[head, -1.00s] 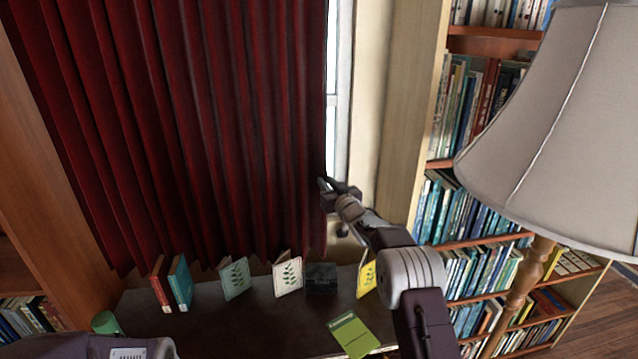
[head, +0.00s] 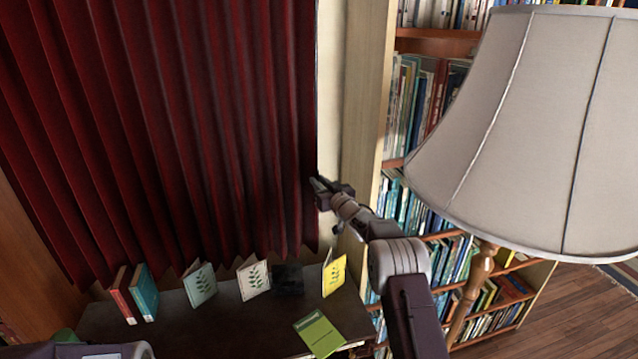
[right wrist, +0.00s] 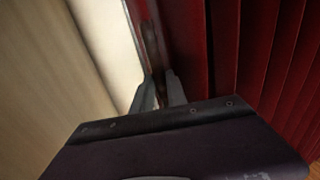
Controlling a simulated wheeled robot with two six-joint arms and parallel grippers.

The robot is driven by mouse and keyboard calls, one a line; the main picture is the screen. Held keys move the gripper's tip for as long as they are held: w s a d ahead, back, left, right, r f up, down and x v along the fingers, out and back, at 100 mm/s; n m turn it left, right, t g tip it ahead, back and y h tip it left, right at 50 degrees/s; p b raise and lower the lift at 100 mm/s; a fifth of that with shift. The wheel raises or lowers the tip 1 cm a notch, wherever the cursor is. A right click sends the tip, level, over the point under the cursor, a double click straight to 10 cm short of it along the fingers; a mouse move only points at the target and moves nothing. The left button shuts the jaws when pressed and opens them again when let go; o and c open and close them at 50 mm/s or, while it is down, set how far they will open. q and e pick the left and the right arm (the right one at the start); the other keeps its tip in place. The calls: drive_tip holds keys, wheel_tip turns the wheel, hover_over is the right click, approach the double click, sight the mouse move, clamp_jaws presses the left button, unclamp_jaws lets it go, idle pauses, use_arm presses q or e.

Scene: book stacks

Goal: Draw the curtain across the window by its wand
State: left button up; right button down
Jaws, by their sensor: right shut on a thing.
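The dark red pleated curtain (head: 190,120) hangs across the window; its right edge meets the pale wall beside the opening, and no glass shows clearly in the head view. My right gripper (head: 316,182) is at that edge, partway down. In the right wrist view its fingers (right wrist: 159,92) are closed around a thin brownish upright strip, the wand (right wrist: 152,50), with the red curtain (right wrist: 225,45) just to the right. The wand cannot be made out in the head view. My left gripper is out of view.
A large lampshade (head: 510,130) stands close on the right, before a bookcase (head: 390,160). Below the curtain, a dark tabletop (head: 240,325) holds upright books, cards including a yellow one (head: 334,274), and a flat green book (head: 319,333). Pale wall (head: 330,100) lies right of the curtain.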

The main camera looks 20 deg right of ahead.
drive_tip(key=c, duration=1.3)
unclamp_jaws()
drive_tip(key=s+b, duration=0.1)
drive_tip(key=s, duration=0.2)
drive_tip(key=s+d+b, duration=0.1)
drive_tip(key=s+b, duration=0.1)
drive_tip(key=s, duration=0.1)
drive_tip(key=s+b, duration=0.1)
drive_tip(key=s, duration=0.2)
drive_tip(key=shift+d, duration=0.35)
